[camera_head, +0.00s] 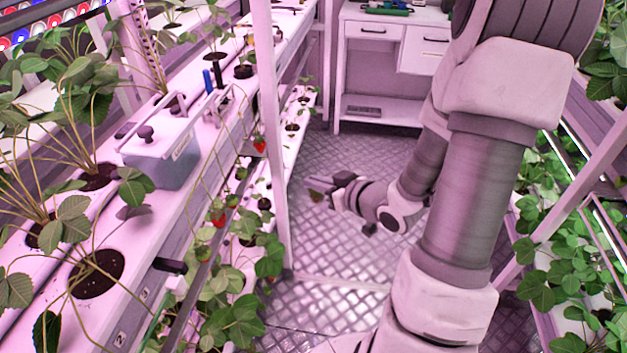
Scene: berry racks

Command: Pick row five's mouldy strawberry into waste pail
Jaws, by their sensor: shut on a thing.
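My gripper (320,186) is out over the aisle floor, right of the left rack's white post, pointing left. It is shut on a small greenish-brown berry (316,196), which shows just below the fingertips. The berry is too small to tell its mould or its row. A blue-grey box (165,165) with a pale lid, a dark knob and a label too small to read stands on the left rack's upper channel. I cannot tell whether it is the waste pail. My gripper is well apart from it, to the right.
A white post (270,130) stands between box and gripper. Red strawberries (259,144) hang along the left rack's edge. Leafy plants (75,100) crowd the left channels. A white bench (390,60) stands at the back. Another planted rack is at right. The aisle floor (325,255) is clear.

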